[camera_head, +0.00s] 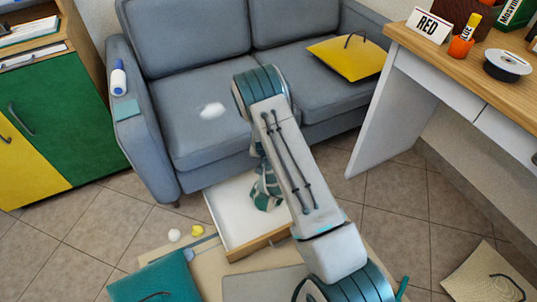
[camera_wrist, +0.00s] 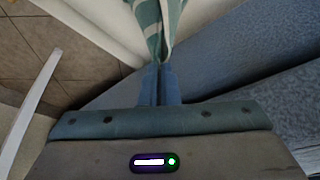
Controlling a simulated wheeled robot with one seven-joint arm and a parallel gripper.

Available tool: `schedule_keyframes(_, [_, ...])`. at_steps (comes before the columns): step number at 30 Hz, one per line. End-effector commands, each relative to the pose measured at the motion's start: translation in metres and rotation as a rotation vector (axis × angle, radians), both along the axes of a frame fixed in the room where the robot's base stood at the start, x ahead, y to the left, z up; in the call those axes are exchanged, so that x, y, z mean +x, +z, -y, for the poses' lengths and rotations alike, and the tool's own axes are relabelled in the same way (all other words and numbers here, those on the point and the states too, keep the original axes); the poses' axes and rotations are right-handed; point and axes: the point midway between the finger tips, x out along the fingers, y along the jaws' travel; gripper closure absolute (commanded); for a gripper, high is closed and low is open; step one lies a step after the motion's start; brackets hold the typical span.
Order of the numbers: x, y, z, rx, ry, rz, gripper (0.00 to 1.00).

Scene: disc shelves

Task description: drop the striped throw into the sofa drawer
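The striped throw (camera_head: 266,192) is green and white. It hangs in folds beside my arm, over the open sofa drawer (camera_head: 228,208); I cannot tell whether its lower end touches the drawer floor. The drawer is pulled out from under the grey sofa, with a white inside and a wooden front. In the wrist view my gripper (camera_wrist: 158,70) is shut on the gathered throw (camera_wrist: 158,25), pinched at its blue fingertips. In the head view my arm hides the fingers and part of the drawer.
A desk (camera_head: 470,65) is at right, a green and yellow cabinet (camera_head: 65,120) at left.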

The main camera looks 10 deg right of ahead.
Motion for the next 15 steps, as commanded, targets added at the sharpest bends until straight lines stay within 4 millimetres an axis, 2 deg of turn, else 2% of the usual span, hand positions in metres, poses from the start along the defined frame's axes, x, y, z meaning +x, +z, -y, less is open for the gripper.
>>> schedule_keyframes(1, [0.000,-0.025,-0.001,-0.001,-0.004,-0.001,1.00])
schedule_keyframes(6, [0.002,-0.067,-0.005,-0.003,-0.019,-0.001,1.00])
schedule_keyframes(10, [0.003,-0.090,-0.006,-0.003,-0.028,-0.001,1.00])
schedule_keyframes(15, [0.004,-0.103,-0.007,-0.003,-0.035,0.001,1.00])
